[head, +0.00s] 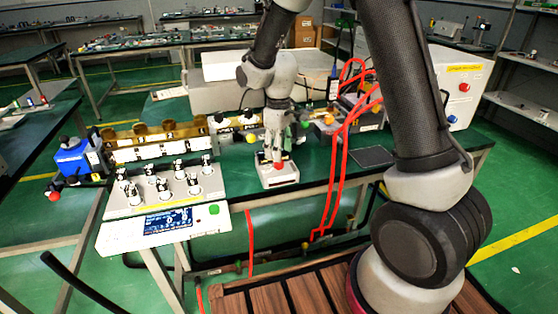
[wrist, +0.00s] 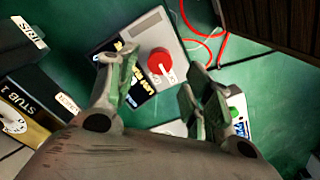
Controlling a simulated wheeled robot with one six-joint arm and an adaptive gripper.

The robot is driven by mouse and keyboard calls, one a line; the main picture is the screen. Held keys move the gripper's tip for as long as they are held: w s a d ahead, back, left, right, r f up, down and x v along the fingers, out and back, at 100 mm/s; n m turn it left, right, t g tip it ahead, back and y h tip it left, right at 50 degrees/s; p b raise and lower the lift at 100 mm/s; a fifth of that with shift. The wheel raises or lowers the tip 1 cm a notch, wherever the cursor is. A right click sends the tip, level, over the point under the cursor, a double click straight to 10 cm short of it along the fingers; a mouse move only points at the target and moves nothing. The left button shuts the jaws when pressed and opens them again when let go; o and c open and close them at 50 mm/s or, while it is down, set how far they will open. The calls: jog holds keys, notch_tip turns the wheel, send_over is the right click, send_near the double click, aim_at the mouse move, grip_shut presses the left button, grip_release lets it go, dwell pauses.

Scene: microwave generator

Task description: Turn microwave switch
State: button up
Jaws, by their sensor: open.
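A red round knob (wrist: 161,62) with a pale pointer sits on a grey box (wrist: 142,32) that has a dark printed or display panel. In the head view this looks like the small white box (head: 280,180) at the front of the green table, with the red knob (head: 278,165) on top. My gripper (head: 274,152) points down just over it. In the wrist view my gripper (wrist: 160,80) is open and empty, with the knob lying beyond and between its fingers. I cannot tell whether a finger touches the knob.
A panel with several metal parts (head: 165,188) stands left of the box. Red cables (head: 340,150) and a dark pad (head: 372,155) are to the right.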

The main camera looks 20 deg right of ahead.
aim_at(279, 165)
jog(key=shift+f, duration=2.2)
jog(key=c, duration=1)
